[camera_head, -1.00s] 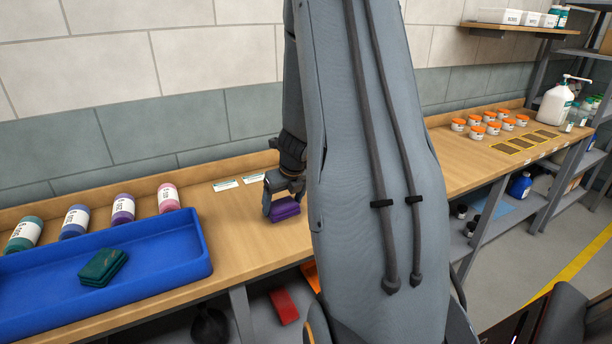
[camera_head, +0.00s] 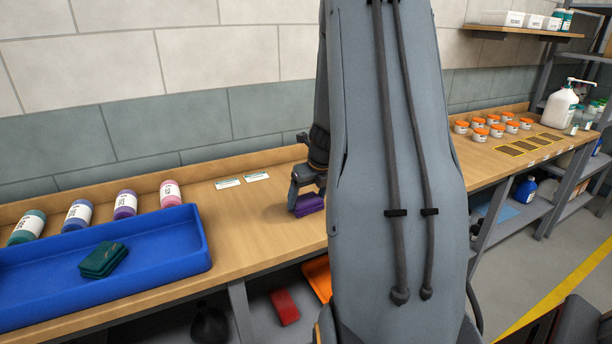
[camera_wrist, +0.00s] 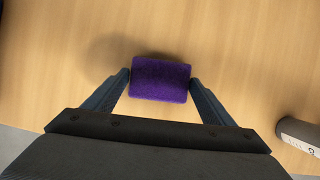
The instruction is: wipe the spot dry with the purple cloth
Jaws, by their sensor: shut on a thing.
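The purple cloth (camera_wrist: 160,78) is a small folded block between the two fingers of my gripper (camera_wrist: 161,82) in the wrist view. In the head view my gripper (camera_head: 307,200) is shut on the purple cloth (camera_head: 309,205), at or just above the wooden bench (camera_head: 245,235); I cannot tell whether it touches. A dark smudge (camera_wrist: 108,50) shows on the wood at the upper left of the cloth in the wrist view; I cannot tell whether it is the wet spot or a shadow. My arm hides the middle of the bench.
A blue tray (camera_head: 190,262) with a folded green cloth (camera_head: 102,260) stands at the left, with several labelled bottles (camera_head: 125,204) behind it. Two label cards (camera_head: 228,183) lie near the wall. Orange-lidded jars (camera_head: 480,134) stand at the right. A dark cylinder (camera_wrist: 298,132) shows at the wrist view's right.

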